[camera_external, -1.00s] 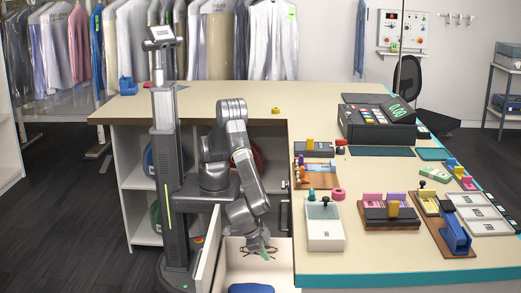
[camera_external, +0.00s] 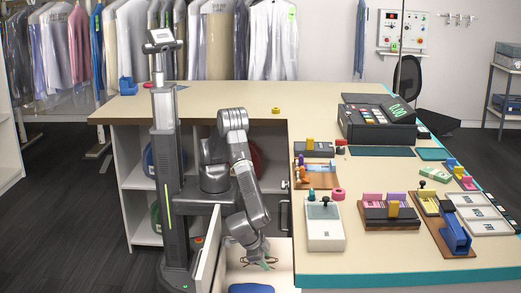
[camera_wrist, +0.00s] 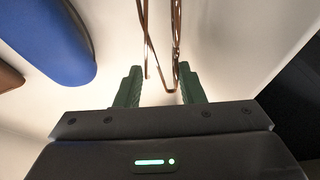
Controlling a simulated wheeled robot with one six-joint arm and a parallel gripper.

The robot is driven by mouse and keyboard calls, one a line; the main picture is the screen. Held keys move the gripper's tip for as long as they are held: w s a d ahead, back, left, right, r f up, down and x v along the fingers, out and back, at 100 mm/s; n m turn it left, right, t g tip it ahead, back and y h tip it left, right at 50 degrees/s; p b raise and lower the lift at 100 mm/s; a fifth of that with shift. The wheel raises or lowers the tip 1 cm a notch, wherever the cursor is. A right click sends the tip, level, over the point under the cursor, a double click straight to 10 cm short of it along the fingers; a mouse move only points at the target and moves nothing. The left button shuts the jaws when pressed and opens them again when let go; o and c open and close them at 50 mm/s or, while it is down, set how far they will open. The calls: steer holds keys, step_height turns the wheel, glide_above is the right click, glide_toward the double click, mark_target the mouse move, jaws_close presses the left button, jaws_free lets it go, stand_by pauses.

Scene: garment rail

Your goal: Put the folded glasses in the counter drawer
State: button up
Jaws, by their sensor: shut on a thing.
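The folded glasses (camera_wrist: 147,45) have thin brown frames and show between the green fingers of my gripper (camera_wrist: 158,88) in the wrist view. My gripper is shut on them. In the external view, my gripper (camera_external: 264,262) points down inside the open counter drawer (camera_external: 283,281), and the glasses (camera_external: 258,262) show at its fingertips, low over the pale drawer floor. Whether the glasses touch the floor I cannot tell.
A blue case (camera_external: 251,288) lies in the drawer, and it also shows at the left in the wrist view (camera_wrist: 50,35). A brown item (camera_wrist: 8,77) lies beside it. The drawer's side wall (camera_external: 209,255) stands left of my gripper. The counter top (camera_external: 400,262) is to the right.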

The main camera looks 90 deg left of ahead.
mark_target(268, 261)
steer(key=o, duration=1)
steer(key=shift+c, duration=0.2)
steer(key=shift+r, duration=0.1)
steer(key=shift+r+p, duration=0.55)
steer(key=shift+p, duration=0.1)
steer(key=v, duration=0.3)
steer(key=shift+w, duration=0.1)
step_height(268, 261, up, 7)
